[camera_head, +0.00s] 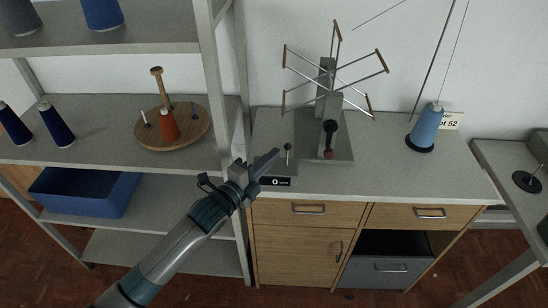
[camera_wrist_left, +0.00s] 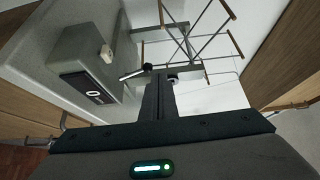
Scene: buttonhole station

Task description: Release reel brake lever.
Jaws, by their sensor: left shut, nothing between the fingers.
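The reel (camera_head: 330,85), with thin metal arms and wooden tips, stands on a grey base plate (camera_head: 340,148) on the worktop; it also shows in the left wrist view (camera_wrist_left: 190,42). A black handle (camera_head: 329,127) with a red part (camera_head: 328,154) is at its front. A small upright lever (camera_head: 288,150) with a round knob stands left of it. I cannot tell for sure which is the brake lever. My left gripper (camera_head: 277,153) is shut and empty, its tips close to the small lever; contact is unclear. The closed fingers show in the left wrist view (camera_wrist_left: 158,80).
A counter box (camera_head: 275,182) reading 0 sits at the worktop's front edge. A blue thread cone (camera_head: 427,125) stands at right. Left shelves hold a wooden stand (camera_head: 185,135) and a blue bin (camera_head: 88,190).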

